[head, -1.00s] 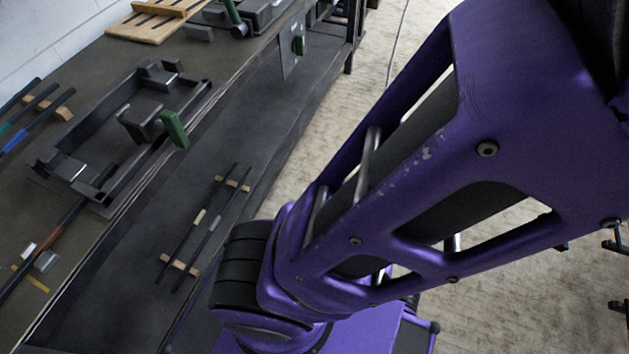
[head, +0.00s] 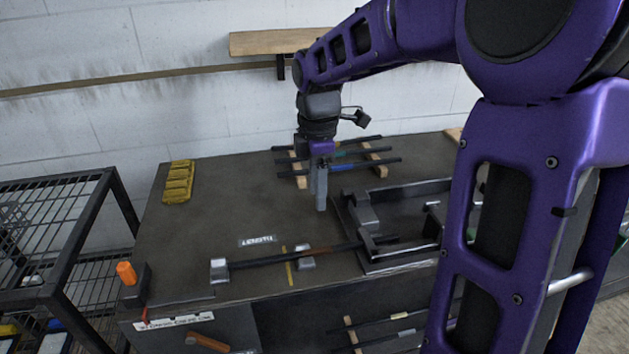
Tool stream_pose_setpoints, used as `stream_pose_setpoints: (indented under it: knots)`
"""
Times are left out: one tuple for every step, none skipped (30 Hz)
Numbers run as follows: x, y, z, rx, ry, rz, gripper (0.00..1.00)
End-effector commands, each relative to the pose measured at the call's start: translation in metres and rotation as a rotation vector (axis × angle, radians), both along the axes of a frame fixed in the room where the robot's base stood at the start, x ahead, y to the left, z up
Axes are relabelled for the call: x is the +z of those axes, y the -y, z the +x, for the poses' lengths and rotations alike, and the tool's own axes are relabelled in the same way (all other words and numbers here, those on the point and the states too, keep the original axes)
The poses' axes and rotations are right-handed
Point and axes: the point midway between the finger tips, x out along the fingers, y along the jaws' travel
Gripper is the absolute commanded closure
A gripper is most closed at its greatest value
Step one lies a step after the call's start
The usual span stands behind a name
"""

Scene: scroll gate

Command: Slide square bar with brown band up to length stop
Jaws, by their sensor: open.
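A dark bar with a brown band (head: 318,251) lies along the front of the workbench. Its right end reaches the dark metal frame (head: 400,266). Its left end is close to a pale metal block (head: 219,270); I cannot tell whether they touch. Another pale block (head: 304,262) sits at the bar near the band. I cannot tell for certain which block is the length stop. A small label (head: 257,241), seemingly reading "LENGTH", lies behind the bar. My gripper (head: 320,207) points down, open and empty, behind the bar and left of the frame.
Several bars lie on a wooden rack (head: 300,172) behind my gripper. A yellow block holder (head: 177,182) stands at the back left. A yellow line (head: 288,272) crosses under the bar. An orange-handled item (head: 127,273) is at the left corner, beside a wire shelf (head: 62,235).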

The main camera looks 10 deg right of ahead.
Motion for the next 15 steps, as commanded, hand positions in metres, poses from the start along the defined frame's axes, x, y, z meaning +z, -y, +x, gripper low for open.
stream_pose_setpoints:
  knots:
    - [-0.012,0.0,-0.001,0.0,-0.005,0.001,0.47]
    - [-0.017,0.0,-0.001,0.0,-0.003,0.002,0.47]
    - [-0.025,0.0,-0.001,0.0,-0.005,0.002,0.47]
    - [-0.032,0.0,-0.001,0.001,-0.005,0.002,0.47]
    - [-0.038,0.0,-0.001,0.001,-0.004,0.002,0.47]
    - [-0.046,-0.001,-0.001,0.0,-0.004,0.003,0.47]
    - [-0.052,-0.001,-0.001,0.0,-0.004,0.003,0.47]
    - [-0.058,-0.001,-0.001,0.001,-0.005,0.002,0.47]
    - [-0.066,-0.001,-0.001,0.0,-0.004,0.002,0.47]
    - [-0.072,-0.001,-0.001,-0.001,-0.003,0.003,0.47]
    - [-0.078,-0.001,-0.001,0.0,-0.004,0.002,0.47]
    - [-0.087,-0.001,-0.001,0.001,-0.004,0.002,0.47]
    - [-0.092,-0.001,-0.001,0.0,-0.004,0.002,0.47]
    - [-0.098,-0.001,-0.001,-0.001,-0.003,0.002,0.47]
    - [-0.106,-0.001,-0.001,0.0,-0.003,0.002,0.47]
